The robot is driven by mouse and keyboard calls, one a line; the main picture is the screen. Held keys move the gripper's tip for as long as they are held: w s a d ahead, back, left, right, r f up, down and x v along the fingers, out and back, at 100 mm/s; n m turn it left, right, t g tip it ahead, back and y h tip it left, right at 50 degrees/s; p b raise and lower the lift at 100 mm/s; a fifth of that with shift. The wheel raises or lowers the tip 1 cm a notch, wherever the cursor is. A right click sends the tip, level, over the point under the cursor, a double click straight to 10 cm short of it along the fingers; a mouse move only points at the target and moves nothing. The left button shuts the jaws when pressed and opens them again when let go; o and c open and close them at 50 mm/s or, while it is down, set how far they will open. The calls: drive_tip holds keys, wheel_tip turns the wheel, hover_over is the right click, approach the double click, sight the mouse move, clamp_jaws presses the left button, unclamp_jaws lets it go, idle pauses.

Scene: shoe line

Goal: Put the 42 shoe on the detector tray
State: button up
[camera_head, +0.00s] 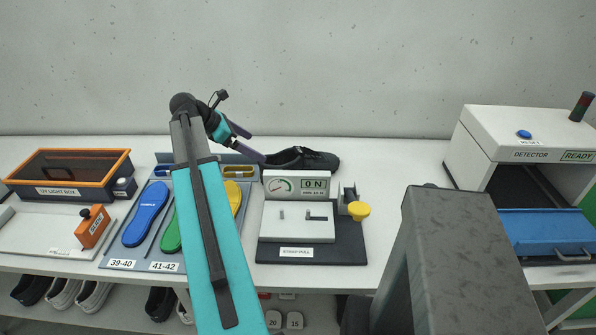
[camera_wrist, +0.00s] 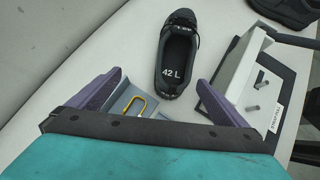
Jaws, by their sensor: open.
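The 42 shoe (camera_wrist: 177,55) is black and lies on the table, with "42 L" on its insole in the wrist view. In the head view the shoe (camera_head: 318,159) sits behind the strap-pull gauge. My gripper (camera_wrist: 160,92) is open, its purple fingers spread wide, with the shoe's labelled end between and ahead of them. In the head view my gripper (camera_head: 256,145) is just left of the shoe and holds nothing. The detector tray (camera_head: 543,230) is blue, has a front handle, extends from the detector at the right, and looks empty.
The strap-pull station (camera_head: 345,246) with its gauge (camera_head: 297,187) stands in front of the shoe. The insole rack (camera_head: 117,264) and light box (camera_head: 110,165) are at the left. The white detector (camera_head: 483,133) shows READY. Clear table lies between the shoe and detector.

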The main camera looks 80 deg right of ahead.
drive_tip(key=m, duration=0.1)
approach(288, 153)
drive_tip(key=a+r, duration=0.1)
drive_tip(key=a, duration=0.1)
drive_tip(key=shift+s+a+r+g+y, duration=0.1)
drive_tip(key=shift+s+r+g+y, duration=0.15)
drive_tip(key=shift+s+g+y, duration=0.15)
drive_tip(key=shift+s+f, duration=0.1)
drive_tip(key=shift+p+x, duration=0.55)
drive_tip(key=shift+x, duration=3.65)
drive_tip(key=shift+s+p+x, duration=0.3)
drive_tip(key=shift+p+x, duration=0.45)
drive_tip(key=shift+x, duration=1.05)
drive_tip(key=shift+s+f, duration=0.45)
